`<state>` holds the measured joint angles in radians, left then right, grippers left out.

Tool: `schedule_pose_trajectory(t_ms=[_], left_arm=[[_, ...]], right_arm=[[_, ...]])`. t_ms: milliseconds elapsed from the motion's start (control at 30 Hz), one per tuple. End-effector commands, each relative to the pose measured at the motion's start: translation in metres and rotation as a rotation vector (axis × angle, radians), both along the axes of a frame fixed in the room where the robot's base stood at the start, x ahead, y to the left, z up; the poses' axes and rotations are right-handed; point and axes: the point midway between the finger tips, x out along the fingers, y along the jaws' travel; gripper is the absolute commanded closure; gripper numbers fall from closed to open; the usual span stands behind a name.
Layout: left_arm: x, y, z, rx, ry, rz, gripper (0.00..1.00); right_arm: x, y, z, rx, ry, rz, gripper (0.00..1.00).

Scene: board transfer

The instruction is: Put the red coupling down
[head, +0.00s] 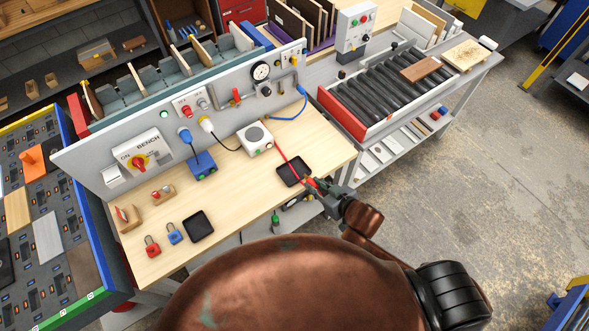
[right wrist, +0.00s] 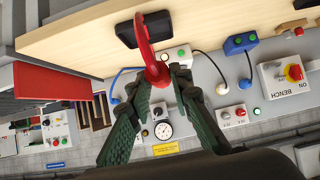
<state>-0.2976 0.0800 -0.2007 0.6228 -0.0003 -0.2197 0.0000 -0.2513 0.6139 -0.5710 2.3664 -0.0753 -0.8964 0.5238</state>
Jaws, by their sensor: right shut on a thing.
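The red coupling (head: 311,183) is at the front edge of the wooden bench top, between the fingertips of my right gripper (head: 318,187). In the right wrist view the red coupling (right wrist: 156,72) shows as a rounded red piece between the two dark green fingers (right wrist: 157,82), with a red hose rising from it across a black pad (right wrist: 145,29). In the head view the red hose (head: 285,158) runs back towards a white box (head: 255,138). The black pad (head: 289,173) lies just left of the coupling. I cannot tell whether the coupling touches the bench. My left gripper is not in view.
A second black pad (head: 198,226) lies at the front left, near blue and red padlocks (head: 153,247). A roller conveyor (head: 385,95) stands to the right. The bench between the pads is clear.

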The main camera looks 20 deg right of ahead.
Motion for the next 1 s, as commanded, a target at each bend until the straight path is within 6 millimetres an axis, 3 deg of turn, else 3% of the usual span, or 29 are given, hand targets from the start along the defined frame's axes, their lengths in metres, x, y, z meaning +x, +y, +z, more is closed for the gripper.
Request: schedule_pose_trajectory(t_ms=[400,500,700,867,1000], left_arm=[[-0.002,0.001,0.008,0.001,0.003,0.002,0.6],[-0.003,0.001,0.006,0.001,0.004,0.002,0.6],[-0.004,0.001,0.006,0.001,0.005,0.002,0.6],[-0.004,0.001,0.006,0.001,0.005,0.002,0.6],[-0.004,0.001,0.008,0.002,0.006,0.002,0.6]], right_arm=[[0.09,0.017,-0.04,-0.001,-0.003,0.003,1.0],[0.103,0.02,-0.063,-0.002,0.002,0.002,1.0],[0.124,0.023,-0.087,0.0,0.0,0.002,1.0],[0.131,0.024,-0.096,0.001,0.0,0.002,1.0],[0.132,0.024,-0.116,-0.001,0.003,0.002,1.0]])
